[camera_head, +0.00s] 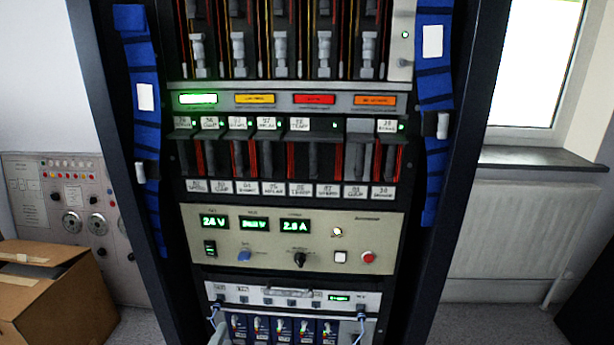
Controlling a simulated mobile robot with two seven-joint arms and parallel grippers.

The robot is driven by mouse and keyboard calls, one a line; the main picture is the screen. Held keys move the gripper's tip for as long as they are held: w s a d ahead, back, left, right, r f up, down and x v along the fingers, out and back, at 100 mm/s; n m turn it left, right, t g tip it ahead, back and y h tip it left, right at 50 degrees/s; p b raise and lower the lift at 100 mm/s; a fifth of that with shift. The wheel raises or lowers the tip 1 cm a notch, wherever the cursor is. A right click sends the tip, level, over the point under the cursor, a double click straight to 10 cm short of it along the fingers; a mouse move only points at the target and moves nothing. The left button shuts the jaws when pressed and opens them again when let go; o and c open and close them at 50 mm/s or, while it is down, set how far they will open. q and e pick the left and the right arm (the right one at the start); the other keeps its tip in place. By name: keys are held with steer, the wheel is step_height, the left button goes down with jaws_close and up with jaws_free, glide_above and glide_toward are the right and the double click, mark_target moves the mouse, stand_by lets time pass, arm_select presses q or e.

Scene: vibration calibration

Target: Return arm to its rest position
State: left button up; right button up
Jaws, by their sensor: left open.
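A light grey piece at the bottom edge, left of the lowest modules, appears to be the tip of my left gripper (219,334). Only a sliver of it shows, in front of the lower part of the equipment rack (290,240). The rest of the left arm is below the picture. I see nothing held in it. My right gripper is not in view.
The rack has a power panel (290,238) with green readouts, a row of slotted modules above, and blue cable bundles (434,90) on both sides. A cardboard box (52,290) and a grey control panel (75,205) stand left. A radiator (510,230) is right.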

arm_select(q)
steer(key=s+a+f+n+g+p, duration=0.1)
steer(key=s+f+n+g, duration=0.15)
steer(key=f, duration=0.55)
steer(key=s+a+f+n+g, duration=0.1)
steer(key=s+f+n+g, duration=0.15)
steer(key=f, duration=0.55)
steer(key=s+a+f+n+g, duration=0.1)
steer(key=s+f+n+g, duration=0.2)
steer(key=s+f, duration=0.3)
steer(key=s+a+f+n+g+p, duration=0.1)
steer(key=s+f+n+g, duration=0.2)
steer(key=s, duration=1)
steer(key=s+a+f+n+g+p, duration=0.1)
steer(key=s+f+n+g, duration=0.1)
steer(key=s+f, duration=0.8)
steer(key=shift+a+n+g+y, duration=0.2)
steer(key=shift+n+g+y, duration=0.2)
steer(key=shift+n, duration=0.4)
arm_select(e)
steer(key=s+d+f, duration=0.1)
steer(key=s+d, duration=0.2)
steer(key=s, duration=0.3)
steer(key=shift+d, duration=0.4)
arm_select(q)
steer(key=shift+w+f, duration=0.1)
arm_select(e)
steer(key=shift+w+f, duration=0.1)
